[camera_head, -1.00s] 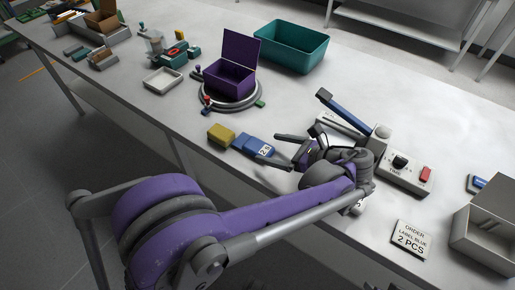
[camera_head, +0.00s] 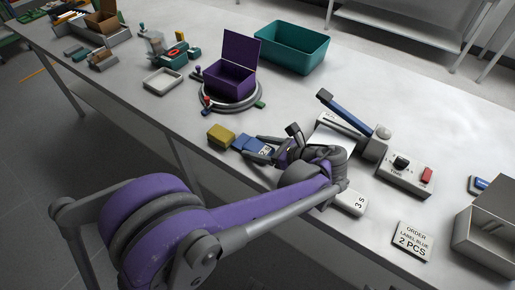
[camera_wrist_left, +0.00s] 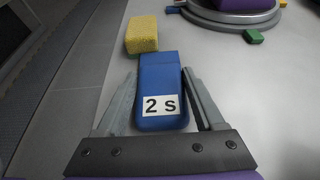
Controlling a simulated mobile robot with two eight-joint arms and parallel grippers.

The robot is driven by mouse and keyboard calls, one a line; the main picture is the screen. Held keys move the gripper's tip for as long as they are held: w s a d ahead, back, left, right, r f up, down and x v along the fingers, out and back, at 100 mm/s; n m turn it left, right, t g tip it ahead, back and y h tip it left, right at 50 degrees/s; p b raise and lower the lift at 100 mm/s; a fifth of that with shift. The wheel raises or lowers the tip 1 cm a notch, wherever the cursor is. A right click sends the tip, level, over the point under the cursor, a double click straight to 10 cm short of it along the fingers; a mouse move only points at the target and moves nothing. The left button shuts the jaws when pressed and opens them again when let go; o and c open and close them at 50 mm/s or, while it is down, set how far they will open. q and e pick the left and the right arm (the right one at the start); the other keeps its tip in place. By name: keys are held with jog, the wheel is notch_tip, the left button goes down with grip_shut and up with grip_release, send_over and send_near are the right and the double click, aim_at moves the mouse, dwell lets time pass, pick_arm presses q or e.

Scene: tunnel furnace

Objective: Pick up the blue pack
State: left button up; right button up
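The blue pack (camera_head: 242,141) lies on the table near its front edge, and my left gripper (camera_head: 252,147) partly covers it. In the left wrist view the blue pack (camera_wrist_left: 159,78) shows a white label reading "2 s" and lies between the two fingers of the left gripper (camera_wrist_left: 160,72). One finger is on each side of the pack, close to its sides. The fingers are spread, and I cannot tell whether either touches it. My right gripper is not in view.
A yellow block (camera_head: 221,135) lies just beyond the blue pack. A purple open box (camera_head: 230,80) stands on a round turntable (camera_head: 232,104), with a teal bin (camera_head: 291,48) behind. A sealer with a blue lever (camera_head: 345,113) stands right of the gripper. An order sign (camera_head: 412,240) lies farther right.

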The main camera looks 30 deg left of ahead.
pick_arm(q)
jog(key=c, duration=0.7)
jog(key=shift+r, duration=0.15)
